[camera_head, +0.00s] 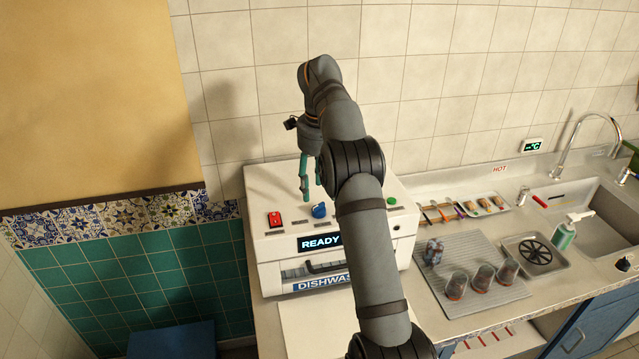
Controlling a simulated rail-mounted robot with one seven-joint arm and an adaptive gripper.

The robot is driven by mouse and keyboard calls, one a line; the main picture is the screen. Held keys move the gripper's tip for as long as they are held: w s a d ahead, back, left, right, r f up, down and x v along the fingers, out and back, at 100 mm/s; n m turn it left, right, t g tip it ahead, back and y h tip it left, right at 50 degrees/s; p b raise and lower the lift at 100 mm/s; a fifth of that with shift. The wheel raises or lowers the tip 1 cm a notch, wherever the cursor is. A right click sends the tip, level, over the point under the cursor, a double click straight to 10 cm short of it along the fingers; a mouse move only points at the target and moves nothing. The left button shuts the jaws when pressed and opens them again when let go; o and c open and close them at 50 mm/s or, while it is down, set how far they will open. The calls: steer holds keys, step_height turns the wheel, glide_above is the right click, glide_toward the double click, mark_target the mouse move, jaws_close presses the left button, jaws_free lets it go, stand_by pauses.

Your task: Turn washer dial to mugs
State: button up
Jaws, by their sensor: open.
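The white dishwasher (262,183) stands on the counter against the tiled wall, with "READY" on its display (320,241) and a "DISHWAS..." label below, partly hidden by my arm. A blue dial (319,211) sits on its sloped top panel, right of a red switch (274,219). A green button (392,201) is at the panel's right. My gripper (310,194) has teal fingers, points down and is open. In the picture its fingertips are just above the dial; I cannot tell whether they touch it. The dial's markings are too small to read.
A ribbed drying mat (464,246) holds several upside-down glasses (482,277). A tray of small items (485,205), a soap bottle (564,235) and a sink (600,212) are further right. My arm crosses in front of the dishwasher's right half.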

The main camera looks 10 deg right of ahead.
mark_target(319, 206)
steer(key=shift+r, duration=0.6)
steer(key=shift+f, duration=0.1)
steer(key=f, duration=0.7)
steer(key=shift+w+f, duration=0.15)
steer(key=shift+w, duration=0.1)
